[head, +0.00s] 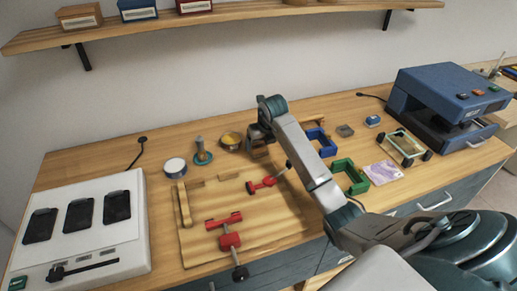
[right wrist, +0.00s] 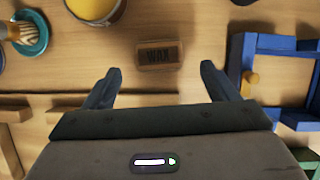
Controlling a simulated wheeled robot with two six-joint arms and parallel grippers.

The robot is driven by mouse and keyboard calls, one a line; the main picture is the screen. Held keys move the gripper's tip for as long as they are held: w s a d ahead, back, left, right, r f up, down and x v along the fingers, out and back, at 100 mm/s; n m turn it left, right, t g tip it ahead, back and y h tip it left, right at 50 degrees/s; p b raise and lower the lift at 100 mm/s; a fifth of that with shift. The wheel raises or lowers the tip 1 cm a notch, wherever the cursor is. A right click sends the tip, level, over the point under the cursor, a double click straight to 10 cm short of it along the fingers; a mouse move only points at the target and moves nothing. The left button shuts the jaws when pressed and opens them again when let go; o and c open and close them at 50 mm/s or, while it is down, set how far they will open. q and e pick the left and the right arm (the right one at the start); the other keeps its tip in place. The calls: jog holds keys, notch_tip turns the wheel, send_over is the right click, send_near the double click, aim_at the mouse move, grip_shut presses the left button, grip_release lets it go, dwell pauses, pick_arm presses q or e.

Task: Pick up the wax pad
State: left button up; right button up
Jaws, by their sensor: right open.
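The wax pad (right wrist: 159,55) is a small brown block marked "WAX", lying flat on the wooden bench. In the right wrist view it sits ahead of and between the two fingertips of my right gripper (right wrist: 160,76), with clear space on both sides. My right gripper is open and empty. In the head view the right gripper (head: 259,137) hangs over the back middle of the bench, and the arm and gripper hide most of the pad's area. My left gripper is not in view.
A tin with yellow contents (right wrist: 97,8) stands left of the pad, and a blue frame (right wrist: 250,60) right of it. A wooden board with red clamps (head: 231,240) lies in front. A white charger unit (head: 125,235) and a blue press (head: 447,90) stand at the bench ends.

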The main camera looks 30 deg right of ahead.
aim_at(259, 146)
jog(key=p+x, duration=0.1)
jog(key=x, duration=0.2)
jog(key=shift+w+a, duration=0.1)
jog(key=shift+w, duration=0.2)
jog(key=shift+w+f+p, duration=0.15)
jog(key=shift+f+p, duration=0.15)
jog(key=shift+f, duration=0.15)
jog(key=c, duration=1.1)
notch_tip(259, 146, up, 9)
jog(key=b, duration=0.3)
jog(key=shift+r, duration=0.55)
jog(key=o, duration=0.3)
jog(key=shift+c, duration=0.8)
